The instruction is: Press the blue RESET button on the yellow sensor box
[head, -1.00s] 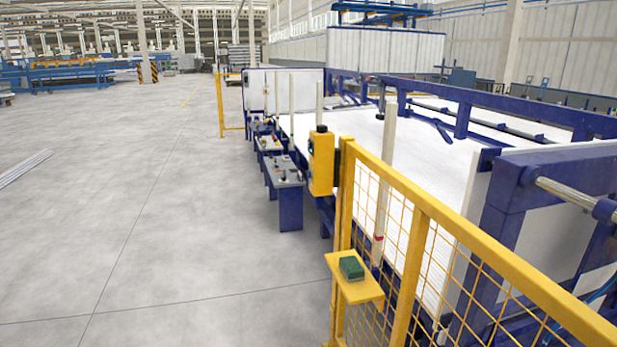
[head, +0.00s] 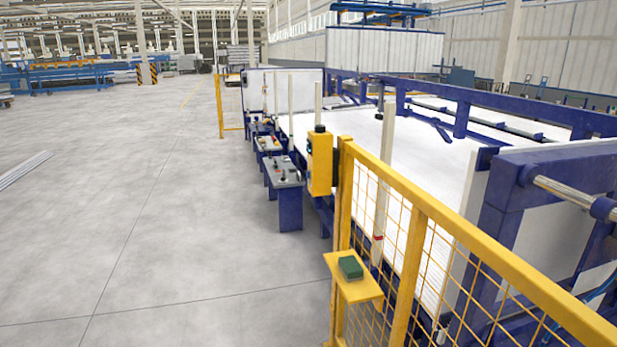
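No label is readable. Neither of my grippers is in the head view, and nothing touches the box.
A yellow mesh fence (head: 431,205) runs to the lower right, with a yellow shelf (head: 362,290) holding a green block (head: 350,267). Grey control consoles (head: 283,172) stand beyond the box along the blue-framed machine (head: 500,215).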

